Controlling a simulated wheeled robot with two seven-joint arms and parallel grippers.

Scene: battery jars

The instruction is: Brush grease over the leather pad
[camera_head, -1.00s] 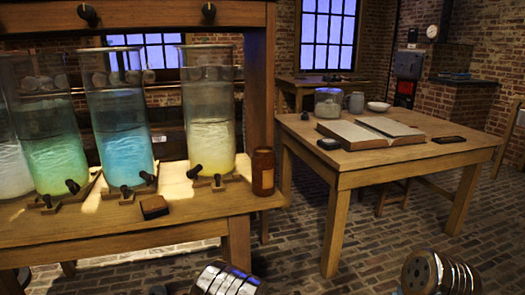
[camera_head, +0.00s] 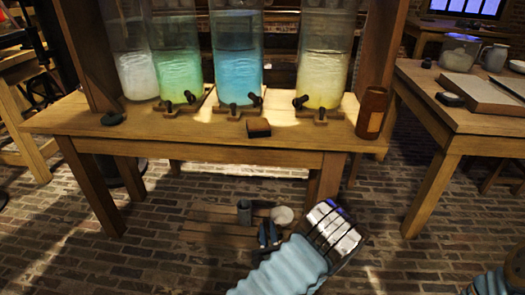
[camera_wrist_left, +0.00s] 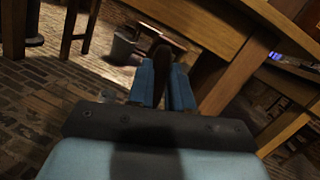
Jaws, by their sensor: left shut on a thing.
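My left gripper (camera_head: 268,235) is low in front of the bench, over the brick floor. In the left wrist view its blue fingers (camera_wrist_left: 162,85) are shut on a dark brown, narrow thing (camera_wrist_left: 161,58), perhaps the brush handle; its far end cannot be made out. I cannot tell which holds grease. A small brown block (camera_head: 258,128) lies on the bench's front edge; I cannot tell whether it is the leather pad. My right gripper is out of view.
The wooden bench (camera_head: 200,145) carries tall glass jars of pale, green, blue and yellow liquid (camera_head: 235,60) and a brown bottle (camera_head: 371,113). A second table (camera_head: 450,115) stands right with an open book (camera_head: 480,93). Bench legs stand close to the left gripper.

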